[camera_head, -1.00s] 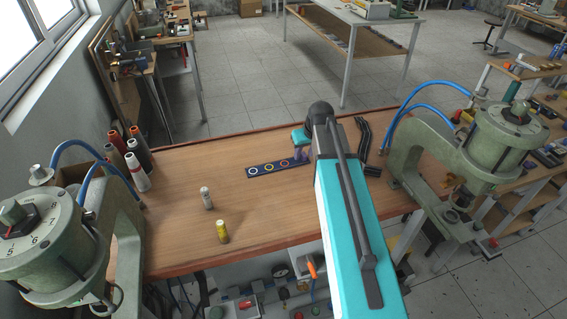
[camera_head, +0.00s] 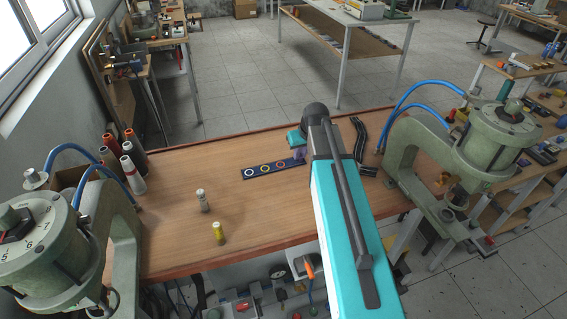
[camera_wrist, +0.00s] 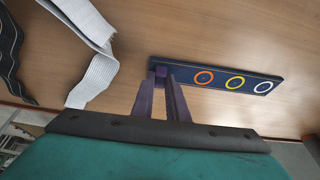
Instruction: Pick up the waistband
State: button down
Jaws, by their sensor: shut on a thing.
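A flat dark blue strip (camera_head: 268,169) with white, yellow and orange rings lies at the far side of the wooden bench, left of my arm. In the wrist view, the strip (camera_wrist: 232,79) runs right from my purple fingertips. My gripper (camera_wrist: 161,78) is shut on its left end there; the fingers cover that end. In the head view my gripper (camera_head: 299,156) is at the strip's right end. A pale ribbed band (camera_wrist: 92,62) lies bent left of my fingers in the wrist view, apart from them. I cannot tell which piece is the waistband.
Black bands (camera_head: 361,140) lie right of my arm. Two green presses, left (camera_head: 50,235) and right (camera_head: 470,150), flank the bench (camera_head: 195,235). Two small cylinders (camera_head: 203,201) stand at its front left, and several thread cones (camera_head: 130,166) at its left back. The bench's front middle is clear.

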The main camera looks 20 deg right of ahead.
jog(key=shift+r, duration=0.1)
jog(key=shift+r+b, duration=0.85)
jog(key=shift+r, duration=0.6)
jog(key=shift+s+r, duration=0.15)
jog(key=s+b, duration=0.1)
jog(key=s, duration=0.2)
jog(key=s+a+b, duration=0.1)
jog(key=s, duration=0.2)
jog(key=s+a+r+b, duration=0.1)
jog(key=s, duration=0.3)
jog(key=shift+a, duration=0.1)
jog(key=shift+s+f+b, duration=0.1)
jog(key=shift+s+b, duration=0.05)
jog(key=shift+b, duration=0.9)
jog(key=b, duration=0.4)
jog(key=shift+s, duration=0.35)
jog(key=s+b, duration=0.1)
jog(key=b, duration=0.2)
jog(key=shift+a, duration=0.15)
jog(key=b, duration=0.2)
jog(key=shift+s+a+b, duration=0.1)
jog(key=shift+s+b, duration=0.25)
jog(key=shift+s, duration=0.05)
jog(key=shift+s+a+r+b, duration=0.15)
jog(key=shift+s+r+b, duration=0.05)
jog(key=shift+s+b, duration=0.45)
jog(key=shift+s+a+r+b, duration=0.1)
jog(key=shift+s+r+b, duration=0.05)
jog(key=shift+s+b, duration=0.45)
